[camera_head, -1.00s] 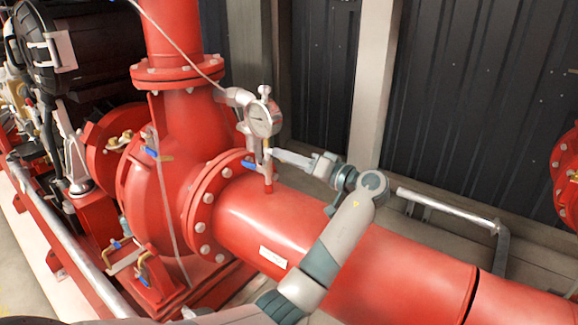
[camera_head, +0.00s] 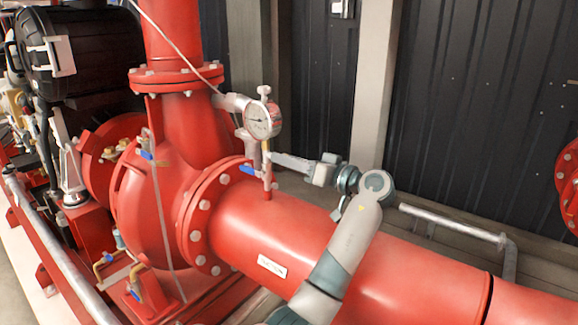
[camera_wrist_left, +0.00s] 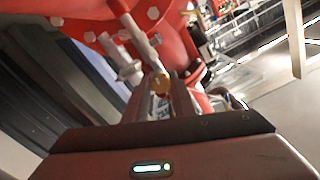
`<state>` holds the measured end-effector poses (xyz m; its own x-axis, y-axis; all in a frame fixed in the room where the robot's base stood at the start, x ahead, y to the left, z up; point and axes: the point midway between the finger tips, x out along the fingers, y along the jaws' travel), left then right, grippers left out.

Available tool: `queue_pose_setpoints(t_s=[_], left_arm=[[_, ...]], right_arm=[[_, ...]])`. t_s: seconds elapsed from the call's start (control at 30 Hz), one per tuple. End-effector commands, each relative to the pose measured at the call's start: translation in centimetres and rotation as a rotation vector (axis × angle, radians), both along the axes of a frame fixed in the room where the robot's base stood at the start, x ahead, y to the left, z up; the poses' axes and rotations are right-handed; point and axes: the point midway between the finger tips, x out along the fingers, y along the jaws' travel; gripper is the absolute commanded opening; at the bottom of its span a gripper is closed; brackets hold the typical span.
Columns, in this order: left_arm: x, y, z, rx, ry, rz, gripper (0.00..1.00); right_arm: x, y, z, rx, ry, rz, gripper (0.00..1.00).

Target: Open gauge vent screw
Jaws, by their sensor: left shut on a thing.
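The round pressure gauge (camera_head: 262,120) has a white face and stands above the red pipe. Below it is a thin stem with a small brass part (camera_head: 265,147); I cannot make out the vent screw for certain. My left gripper (camera_head: 273,157) reaches in from the right, with its fingertips at the stem just under the gauge. In the left wrist view a brass-coloured fitting (camera_wrist_left: 160,83) sits between the fingertips, and the gripper is shut on it. The fingers partly hide it. My right gripper is not in view.
A blue-handled valve (camera_head: 248,170) sits left of my fingertips, close to the stem. The large red pipe (camera_head: 300,237) runs beneath my arm. A flanged pump body (camera_head: 160,205) stands to the left. A grey rail (camera_head: 447,217) and dark wall panels lie behind.

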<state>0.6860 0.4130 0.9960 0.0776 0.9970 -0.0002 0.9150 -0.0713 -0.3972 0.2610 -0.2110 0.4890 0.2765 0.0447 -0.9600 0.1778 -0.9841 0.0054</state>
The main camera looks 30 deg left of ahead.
Motion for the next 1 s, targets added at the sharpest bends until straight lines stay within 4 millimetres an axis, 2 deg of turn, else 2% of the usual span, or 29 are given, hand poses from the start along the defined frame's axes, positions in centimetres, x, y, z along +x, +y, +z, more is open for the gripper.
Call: queue_pose_setpoints(t_s=[0.47, 0.5, 0.57, 1.0], left_arm=[[-0.02, 0.00, 0.33, 0.003, -0.013, -0.001, 0.01], [-0.01, 0.00, 0.34, 0.003, -0.013, -0.001, 0.28], [-0.01, 0.00, 0.30, 0.002, -0.012, 0.000, 0.42], [0.00, -0.43, 0.06, 0.000, -0.010, -0.001, 0.42]], right_arm=[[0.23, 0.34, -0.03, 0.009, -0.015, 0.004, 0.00], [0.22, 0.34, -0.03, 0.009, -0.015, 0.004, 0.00], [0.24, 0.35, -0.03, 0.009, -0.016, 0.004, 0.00], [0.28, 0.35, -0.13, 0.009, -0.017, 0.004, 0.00]])
